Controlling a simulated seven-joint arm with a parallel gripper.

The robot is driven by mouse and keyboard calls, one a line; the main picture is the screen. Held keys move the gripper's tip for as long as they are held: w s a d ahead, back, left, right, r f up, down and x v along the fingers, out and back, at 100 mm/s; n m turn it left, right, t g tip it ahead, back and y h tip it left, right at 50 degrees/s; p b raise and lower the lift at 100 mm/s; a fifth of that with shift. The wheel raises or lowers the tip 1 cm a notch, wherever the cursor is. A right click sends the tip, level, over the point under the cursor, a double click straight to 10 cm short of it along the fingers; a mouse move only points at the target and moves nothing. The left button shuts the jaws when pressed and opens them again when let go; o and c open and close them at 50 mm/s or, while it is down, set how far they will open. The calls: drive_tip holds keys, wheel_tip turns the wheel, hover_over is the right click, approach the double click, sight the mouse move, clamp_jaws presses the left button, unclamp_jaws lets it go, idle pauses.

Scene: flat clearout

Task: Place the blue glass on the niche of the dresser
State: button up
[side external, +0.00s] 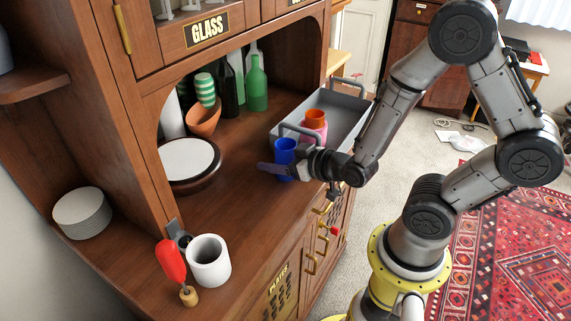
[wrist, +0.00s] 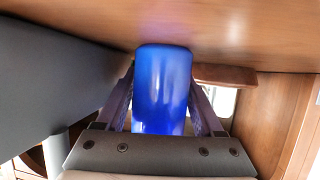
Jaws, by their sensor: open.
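The blue glass (side external: 285,150) stands on the wooden niche floor of the dresser (side external: 240,190), near its front edge and beside the grey tray. My gripper (side external: 280,170) is at the glass, low down, reaching in from the right. In the wrist view the blue glass (wrist: 162,88) sits between the two fingers of my gripper (wrist: 163,100), one on each side. The jaws are open; whether a finger touches the glass I cannot tell. My gripper hides part of the glass's lower side in the side view.
A grey tray (side external: 345,108) with handles holds orange and pink cups (side external: 314,122). Green bottles (side external: 256,85), an orange bowl (side external: 204,121) and a white round plate (side external: 189,160) stand deeper in the niche. A white mug (side external: 209,261) and red-topped item (side external: 171,260) are at front left.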

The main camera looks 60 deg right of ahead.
drive_tip(key=shift+c, duration=0.2)
clamp_jaws()
drive_tip(key=shift+r, duration=0.15)
